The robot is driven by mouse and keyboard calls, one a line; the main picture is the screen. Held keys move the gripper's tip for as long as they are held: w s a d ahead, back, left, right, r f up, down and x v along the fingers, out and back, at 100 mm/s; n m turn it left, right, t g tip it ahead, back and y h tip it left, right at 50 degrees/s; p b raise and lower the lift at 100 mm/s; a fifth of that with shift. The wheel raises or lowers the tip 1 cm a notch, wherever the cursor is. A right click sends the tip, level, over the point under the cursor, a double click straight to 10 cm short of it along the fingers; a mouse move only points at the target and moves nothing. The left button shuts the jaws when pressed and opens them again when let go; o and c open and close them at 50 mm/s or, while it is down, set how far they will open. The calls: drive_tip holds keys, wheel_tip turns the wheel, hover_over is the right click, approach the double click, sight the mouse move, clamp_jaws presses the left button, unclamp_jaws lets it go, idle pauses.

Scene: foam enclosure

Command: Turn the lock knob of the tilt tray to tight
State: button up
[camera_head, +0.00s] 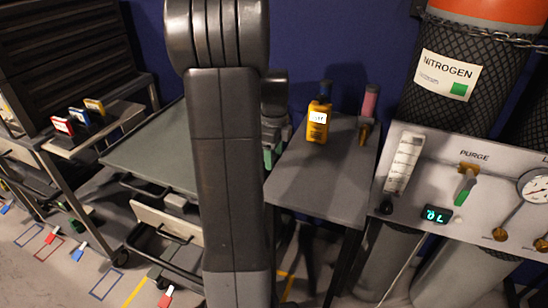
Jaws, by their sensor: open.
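A flat grey-green tray (150,152), apparently the tilt tray, is left of centre on a cart. My arm hides its right part. I cannot make out its lock knob or whether it is tight. My gripper (273,143) shows only partly, behind my upright arm, near the tray's right side. It is open; its fingertips are mostly hidden, and I cannot tell whether it touches anything. A small green part shows beside it.
A grey side table (325,185) carries a yellow device (318,122) and a pink-topped item (369,103). A gas panel (470,175) and nitrogen cylinder (455,75) stand right. A shelf cart (90,140) stands left. Floor items lie at lower left.

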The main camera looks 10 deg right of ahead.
drive_tip(key=shift+s+f, duration=0.1)
drive_tip(key=shift+f, duration=0.2)
drive_tip(key=c, duration=1)
drive_tip(key=shift+r+p, duration=0.15)
drive_tip(key=shift+p, duration=0.35)
